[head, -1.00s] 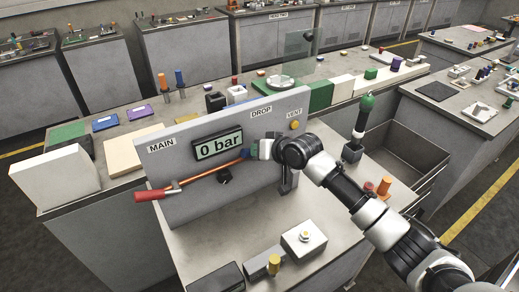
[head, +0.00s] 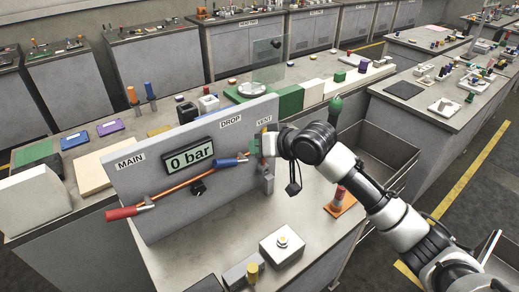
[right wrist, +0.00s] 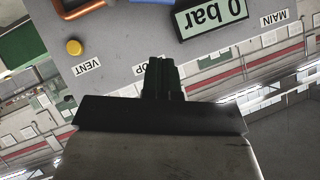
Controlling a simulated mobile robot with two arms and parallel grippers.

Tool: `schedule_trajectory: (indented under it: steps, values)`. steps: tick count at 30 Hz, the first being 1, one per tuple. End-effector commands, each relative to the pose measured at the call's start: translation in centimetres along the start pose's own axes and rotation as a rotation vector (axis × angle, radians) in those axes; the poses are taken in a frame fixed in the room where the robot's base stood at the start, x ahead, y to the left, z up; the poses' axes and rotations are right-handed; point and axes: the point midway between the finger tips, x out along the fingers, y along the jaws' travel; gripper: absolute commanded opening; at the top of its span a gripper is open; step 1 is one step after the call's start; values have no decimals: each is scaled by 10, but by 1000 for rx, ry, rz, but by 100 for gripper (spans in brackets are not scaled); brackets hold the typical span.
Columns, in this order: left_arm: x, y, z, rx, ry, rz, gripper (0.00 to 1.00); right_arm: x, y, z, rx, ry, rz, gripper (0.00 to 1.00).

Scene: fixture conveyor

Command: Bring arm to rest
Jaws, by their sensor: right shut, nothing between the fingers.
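The grey panel (head: 150,220) stands upright on the bench, with a display (head: 188,156) reading 0 bar and labels MAIN, DROP and VENT. A red handle (head: 122,212) and a blue handle (head: 231,161) sit on its orange pipe. My right gripper (head: 254,147) is in front of the panel's right part, below VENT, right of the blue handle and apart from it. In the right wrist view its fingers (right wrist: 161,80) are together and empty, with the yellow vent button (right wrist: 74,47) to their upper left. My left gripper is not in view.
On the bench in front of the panel are a white box with a button (head: 282,246) and a yellow-topped block (head: 252,272). A red-and-white piece on an orange base (head: 340,201) stands below my right arm. An open drawer (head: 385,150) lies behind the arm.

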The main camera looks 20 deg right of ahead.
Motion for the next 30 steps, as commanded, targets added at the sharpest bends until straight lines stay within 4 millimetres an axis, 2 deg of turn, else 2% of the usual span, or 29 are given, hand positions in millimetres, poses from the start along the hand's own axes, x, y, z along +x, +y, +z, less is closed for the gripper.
schedule_trajectory:
  steps: [5, 8, 11, 14, 15, 17, 21, 24, 30]
  values:
    - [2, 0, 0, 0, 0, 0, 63, -6, 0, 2, 0, -3, 1, 0]
    - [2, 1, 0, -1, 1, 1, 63, -4, -1, 16, -9, -20, 5, 0]
    - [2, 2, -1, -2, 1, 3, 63, -1, -2, 51, -36, -60, 21, 0]
    - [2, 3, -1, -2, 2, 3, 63, -3, -3, 102, -72, -115, 55, 0]
    - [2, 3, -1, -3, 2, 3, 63, -6, -3, 124, -86, -139, 72, 0]
    - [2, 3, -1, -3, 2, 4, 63, -14, -2, 154, -104, -175, 105, 0]
    - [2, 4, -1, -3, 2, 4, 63, -41, 3, 220, -129, -264, 196, 0]
    - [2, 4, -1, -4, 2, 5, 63, -66, 8, 258, -136, -332, 268, 0]
    - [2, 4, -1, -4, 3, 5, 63, -110, 16, 308, -133, -447, 381, 0]
